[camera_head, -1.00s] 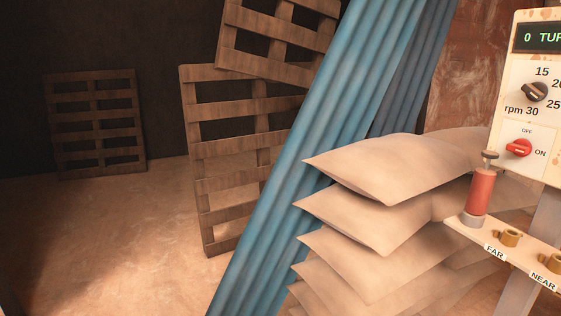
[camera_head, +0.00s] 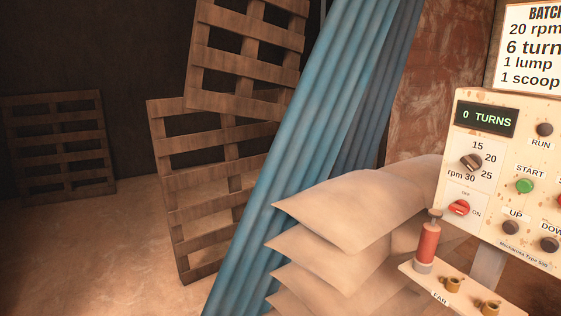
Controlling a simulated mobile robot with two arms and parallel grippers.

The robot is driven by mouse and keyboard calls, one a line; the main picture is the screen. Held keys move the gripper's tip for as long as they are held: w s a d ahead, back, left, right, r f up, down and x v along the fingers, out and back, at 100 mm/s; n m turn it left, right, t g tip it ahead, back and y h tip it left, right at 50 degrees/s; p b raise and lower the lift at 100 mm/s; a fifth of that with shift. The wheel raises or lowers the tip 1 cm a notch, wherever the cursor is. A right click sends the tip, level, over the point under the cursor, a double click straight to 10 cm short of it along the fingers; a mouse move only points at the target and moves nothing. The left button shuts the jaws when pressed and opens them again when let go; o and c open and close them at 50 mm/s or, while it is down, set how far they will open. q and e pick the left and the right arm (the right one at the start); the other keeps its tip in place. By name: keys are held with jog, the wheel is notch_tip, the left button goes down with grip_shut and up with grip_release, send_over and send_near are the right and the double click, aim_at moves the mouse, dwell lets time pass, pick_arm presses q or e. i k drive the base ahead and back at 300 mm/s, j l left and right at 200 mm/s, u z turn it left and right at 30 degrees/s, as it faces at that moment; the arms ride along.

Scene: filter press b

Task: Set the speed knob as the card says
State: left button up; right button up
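The speed knob (camera_head: 470,161) is a dark knob on the cream control panel (camera_head: 462,135) at the right. Its dial shows 15, 20, 25 and rpm 30 around it; I cannot tell for sure which mark it points at. The card (camera_head: 530,48) is above the panel, cut off by the right and top picture edges. It reads 20 rpm, 6 turn, 1 lump, 1 scoop. The display (camera_head: 486,119) reads 0 TURNS. Neither of my grippers is in view.
A red OFF/ON switch (camera_head: 459,208), a green START button (camera_head: 525,186) and dark RUN (camera_head: 545,129), UP and DOWN buttons are on the panel. A red cylinder (camera_head: 428,245) and brass cups (camera_head: 452,284) are on a shelf below. Stacked sacks (camera_head: 345,215) stand left of it.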

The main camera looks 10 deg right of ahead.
aim_at(472, 162)
jog(key=z, duration=1.5)
